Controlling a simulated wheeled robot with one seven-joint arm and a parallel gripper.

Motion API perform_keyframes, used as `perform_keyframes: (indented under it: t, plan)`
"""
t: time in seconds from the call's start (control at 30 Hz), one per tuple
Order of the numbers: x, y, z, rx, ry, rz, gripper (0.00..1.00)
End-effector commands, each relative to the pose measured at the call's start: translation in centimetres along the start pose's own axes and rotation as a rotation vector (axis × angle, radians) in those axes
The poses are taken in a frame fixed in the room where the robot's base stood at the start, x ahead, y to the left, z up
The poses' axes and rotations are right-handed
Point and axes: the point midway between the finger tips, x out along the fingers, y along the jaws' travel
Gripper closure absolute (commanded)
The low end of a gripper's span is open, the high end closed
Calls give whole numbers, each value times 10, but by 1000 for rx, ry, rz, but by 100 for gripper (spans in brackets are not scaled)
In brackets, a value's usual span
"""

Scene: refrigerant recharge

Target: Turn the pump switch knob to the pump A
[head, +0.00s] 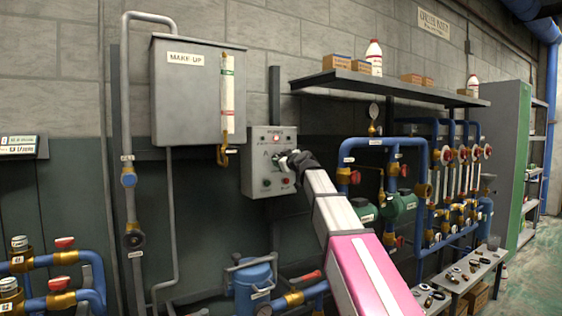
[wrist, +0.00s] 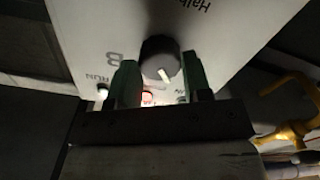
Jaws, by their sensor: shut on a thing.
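The pump switch knob (wrist: 158,48) is round and dark with a white pointer mark. It sits on the face of a grey control box (head: 256,180) on the wall. My gripper (head: 289,161) is at the box's face, and my arm hides part of its right side. In the wrist view, its two green fingers (wrist: 160,64) stand on either side of the knob, shut on it. The pointer mark points down in that view, slightly right. A letter B (wrist: 110,57) shows left of the knob.
A red lamp (head: 276,138) glows at the top of the box. The grey MAKE-UP tank (head: 185,95) hangs at upper left. A shelf (head: 390,86) and blue pipes with green pumps (head: 400,203) are at right. A blue canister (head: 253,285) stands below.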

Motion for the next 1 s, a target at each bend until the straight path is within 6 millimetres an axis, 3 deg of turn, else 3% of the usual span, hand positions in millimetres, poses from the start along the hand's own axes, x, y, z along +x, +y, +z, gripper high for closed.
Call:
perform_keyframes:
  t: [0.03,0.07,0.1,0.47,1.0]
  plan:
    - [-2,-2,1,-30,-2,-3,83]
    - [-2,-2,1,-26,-2,-2,45]
    - [-2,-1,1,-23,-2,-2,35]
    - [-4,-1,0,-19,0,0,35]
    - [-57,-1,1,-18,0,1,35]
